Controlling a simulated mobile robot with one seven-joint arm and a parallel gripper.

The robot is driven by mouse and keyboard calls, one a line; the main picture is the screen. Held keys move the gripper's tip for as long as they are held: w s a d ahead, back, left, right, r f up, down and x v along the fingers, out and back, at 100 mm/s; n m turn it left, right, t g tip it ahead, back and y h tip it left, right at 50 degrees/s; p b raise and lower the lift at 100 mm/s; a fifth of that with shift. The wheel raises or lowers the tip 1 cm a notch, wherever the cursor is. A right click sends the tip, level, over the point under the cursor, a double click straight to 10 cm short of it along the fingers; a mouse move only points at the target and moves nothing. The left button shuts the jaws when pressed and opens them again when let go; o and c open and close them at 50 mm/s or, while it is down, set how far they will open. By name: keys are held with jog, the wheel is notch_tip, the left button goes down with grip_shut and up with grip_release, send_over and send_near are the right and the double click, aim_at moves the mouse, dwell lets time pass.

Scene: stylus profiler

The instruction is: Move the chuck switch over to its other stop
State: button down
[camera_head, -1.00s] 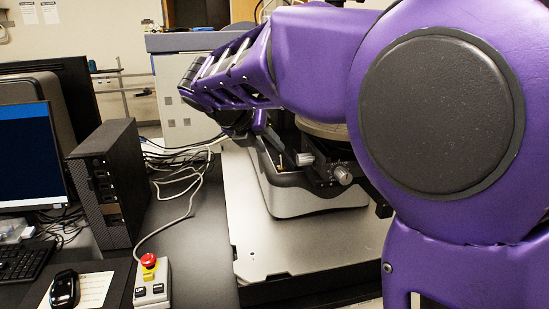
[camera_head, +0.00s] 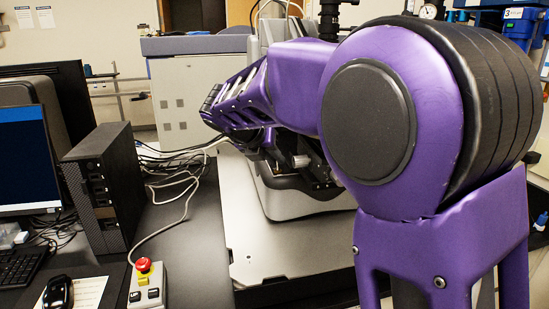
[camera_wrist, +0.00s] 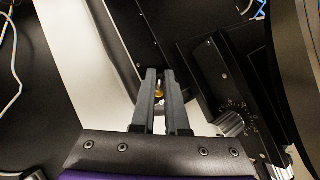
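A small brass-coloured piece (camera_wrist: 158,92), which looks like the chuck switch, shows in the wrist view between the two fingers of my gripper (camera_wrist: 159,73). The fingers are a narrow gap apart, with the brass piece and pale surface showing through. I cannot tell whether either finger touches it, or which stop it is at. In the head view my purple arm reaches left across the profiler, whose pale base (camera_head: 300,205) shows below it. My fingertips and the switch cannot be made out there.
In the wrist view a silver knob (camera_wrist: 232,124) with a marked dial sits right of my fingers on a black block. In the head view a box with a red stop button (camera_head: 144,265) and a black computer tower (camera_head: 105,185) stand at left. Loose cables lie behind them.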

dwell(0.4)
jog(key=t+b, duration=0.1)
jog(key=b, duration=0.1)
jog(key=f+b, duration=0.1)
jog(key=b, duration=0.2)
jog(key=shift+s+m+t, duration=0.3)
jog(key=shift+t, duration=0.1)
jog(key=b, duration=0.1)
jog(key=t+b, duration=0.1)
jog(key=b, duration=0.1)
jog(key=shift+s+d+m, duration=0.1)
jog(key=shift+s+m, duration=0.15)
jog(key=shift+m, duration=0.05)
jog(key=shift+s+d+r+m+t+b, duration=0.1)
jog(key=shift+s+m+t+b, duration=0.1)
jog(key=shift+t+b, duration=0.35)
jog(key=shift+s+r+m+t+b, duration=0.1)
jog(key=shift+s+m+t+b, duration=0.15)
jog(key=shift+t, duration=0.4)
jog(key=shift+s+f+m+t+h, duration=0.15)
jog(key=shift+m+t, duration=0.25)
jog(key=shift+t, duration=0.35)
jog(key=shift+s+f+m+t+h, duration=0.15)
jog(key=shift+m+t, duration=0.2)
jog(key=shift+t, duration=0.4)
jog(key=c, duration=0.9)
grip_release()
jog(key=shift+r, duration=0.1)
jog(key=shift+d, duration=0.1)
